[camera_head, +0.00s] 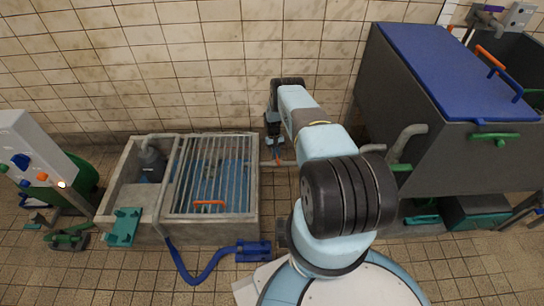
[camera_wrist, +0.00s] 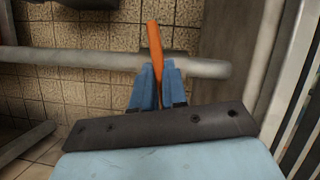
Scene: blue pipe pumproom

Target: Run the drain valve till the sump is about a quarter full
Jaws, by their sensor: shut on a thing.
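The drain valve's orange lever (camera_wrist: 155,42) stands up between my gripper's blue fingers in the wrist view, in front of a grey horizontal pipe (camera_wrist: 80,58). In the picture the lever lies across the pipe. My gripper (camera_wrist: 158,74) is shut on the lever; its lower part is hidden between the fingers. In the head view my gripper (camera_head: 275,150) reaches down to the pipe (camera_head: 282,163) at the sump's right side. The sump (camera_head: 256,190) is a concrete basin under a metal grating (camera_head: 205,150). Blue shows beneath the bars; I cannot tell its level.
A large grey tank with a blue lid (camera_head: 450,75) stands right of my arm. A blue hose (camera_head: 190,275) lies on the floor before the sump. A grey control box (camera_head: 32,150) stands at left. Tiled floor is open at the lower left.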

